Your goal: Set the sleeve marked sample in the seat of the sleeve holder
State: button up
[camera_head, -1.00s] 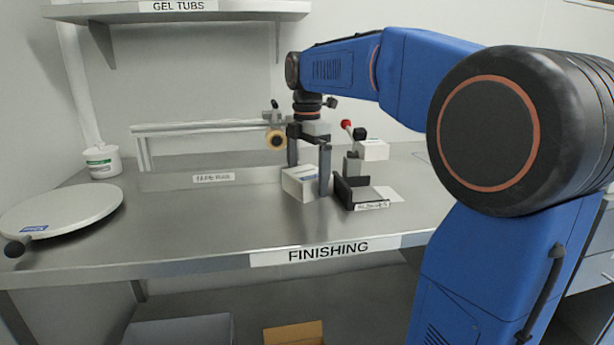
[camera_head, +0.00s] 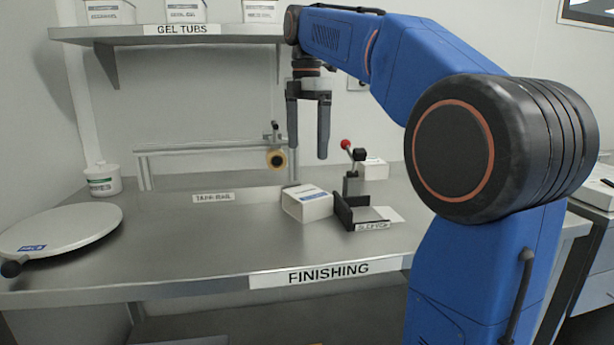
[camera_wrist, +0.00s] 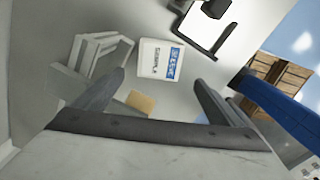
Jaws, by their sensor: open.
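The sleeve is a white box (camera_head: 306,205) with a blue label, lying on the steel table just left of the sleeve holder. In the wrist view the sleeve (camera_wrist: 161,63) shows the word SAMPLE beside its blue patch. The sleeve holder (camera_head: 343,212) has dark upright walls, a pale plate and a front label. It also shows at the top of the wrist view (camera_wrist: 195,45). The sleeve is outside the holder's seat. My gripper (camera_head: 308,150) is open and empty, fingers down, raised well above the table over the sleeve's area.
A red-knobbed lever (camera_head: 346,145) stands behind the holder, with another white box (camera_head: 376,169) beyond it. A round turntable (camera_head: 60,228) is at left. The table's front middle is clear.

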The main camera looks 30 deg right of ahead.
notch_tip(320, 180, up, 3)
send_over(307, 193)
notch_tip(307, 193, down, 10)
jog(key=shift+s+a+f, duration=0.1)
jog(key=shift+f, duration=0.15)
jog(key=shift+w+f, duration=0.2)
jog(key=shift+f, duration=2.9)
jog(key=c, duration=0.9)
jog(key=shift+r, duration=0.15)
